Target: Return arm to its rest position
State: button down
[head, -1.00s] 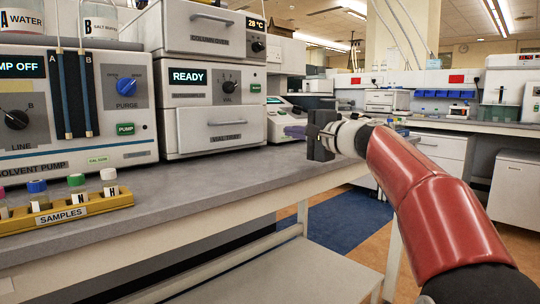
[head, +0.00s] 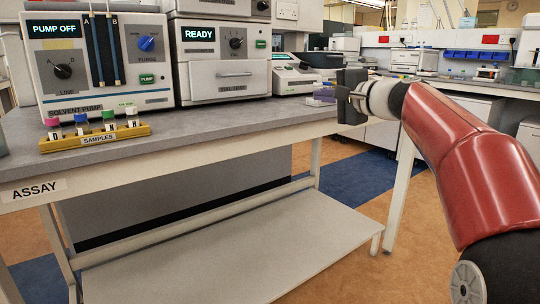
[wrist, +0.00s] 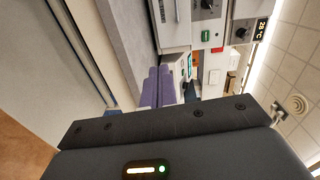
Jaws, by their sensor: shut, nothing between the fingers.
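My gripper (head: 318,96) is at the end of my red arm, in the right half of the head view. It points left, in front of the bench's right end, with nothing in it. In the wrist view its two purple fingers (wrist: 158,88) lie side by side, shut together. The grey bench top (head: 220,119) and the instruments are to its left and behind it. The fingers look apart from the bench, though the exact gap is hard to judge.
A yellow sample rack (head: 95,138) with several capped vials stands at the bench's front left. Behind it are the solvent pump (head: 100,70) and a unit reading READY (head: 225,75). A low shelf (head: 230,250) spans under the bench. Open floor (head: 345,215) lies to its right.

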jog(key=s+a+f+n+g+h+p, duration=0.1)
jog(key=s+f+n+g+h+p, duration=0.15)
jog(key=s+f, duration=0.8)
jog(key=s+a+f+n+g+h+p, duration=0.15)
jog(key=s+f+n+g+h, duration=0.25)
jog(key=s+f, duration=0.7)
jog(key=s+d+f+n+h, duration=0.1)
jog(key=s+d+f+h, duration=0.1)
jog(key=s, duration=0.5)
jog(key=s+d+f+n+g+h, duration=0.1)
jog(key=s+d+f+n, duration=0.1)
jog(key=s+f, duration=0.3)
jog(key=s+d, duration=0.1)
jog(key=s, duration=0.2)
jog(key=shift+s+d+f+h+p, duration=0.15)
jog(key=shift+s+d+h+p, duration=0.05)
jog(key=shift+h+p, duration=0.15)
jog(key=shift+n+g, duration=0.25)
